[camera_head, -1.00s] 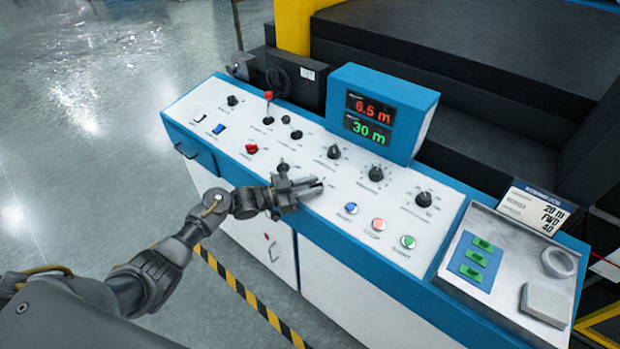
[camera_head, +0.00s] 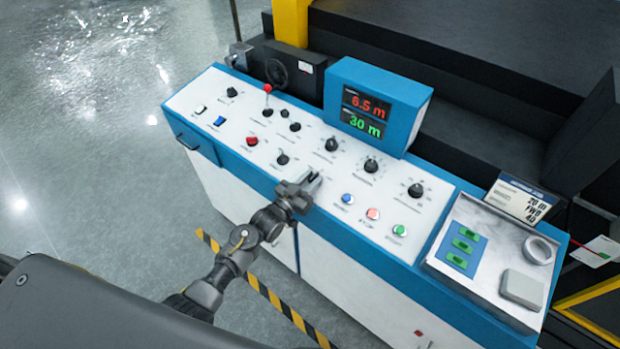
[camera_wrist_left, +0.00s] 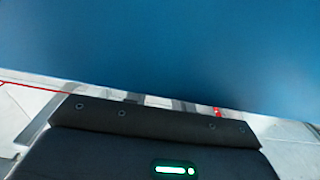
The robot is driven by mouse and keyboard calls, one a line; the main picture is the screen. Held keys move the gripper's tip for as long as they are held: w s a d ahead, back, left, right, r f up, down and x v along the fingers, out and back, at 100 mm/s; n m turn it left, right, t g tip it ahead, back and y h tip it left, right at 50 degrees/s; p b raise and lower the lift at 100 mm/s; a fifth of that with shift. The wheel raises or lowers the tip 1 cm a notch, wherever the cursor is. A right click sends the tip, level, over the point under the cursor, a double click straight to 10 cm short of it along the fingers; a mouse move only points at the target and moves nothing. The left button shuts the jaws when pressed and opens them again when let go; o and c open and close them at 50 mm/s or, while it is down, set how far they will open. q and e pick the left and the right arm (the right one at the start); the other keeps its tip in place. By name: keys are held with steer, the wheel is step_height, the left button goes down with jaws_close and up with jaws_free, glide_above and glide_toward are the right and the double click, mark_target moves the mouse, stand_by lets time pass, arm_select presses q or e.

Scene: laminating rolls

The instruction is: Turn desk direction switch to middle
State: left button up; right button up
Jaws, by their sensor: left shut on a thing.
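The desk (camera_head: 180,107) is a blue console with a white sloping panel of knobs, buttons and small switches. My left gripper (camera_head: 312,180) is over the front middle of this panel, its fingers close together and shut on a small control. The fingers hide that control, which I take to be the desk direction switch; its pointer and label cannot be read. A black knob (camera_head: 283,158) shows uncovered just behind and left of the gripper. The left wrist view shows the dark gripper body (camera_wrist_left: 150,140) against a blue surface, with the fingertips unseen. My right gripper is not in view.
Knobs (camera_head: 331,144) stand behind the gripper. Blue, red and green buttons (camera_head: 372,213) lie to its right. A display box (camera_head: 385,88) reads 6.5 m and 30 m. A metal tray (camera_head: 483,285) with a tape roll (camera_head: 540,249) is at the right end.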

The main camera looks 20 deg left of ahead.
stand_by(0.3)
arm_select(q)
steer(key=o, duration=0.7)
steer(key=shift+c, duration=0.2)
steer(key=shift+s+a+f, duration=0.15)
steer(key=shift+s, duration=0.1)
steer(key=b+v, duration=0.3)
steer(key=v, duration=0.7)
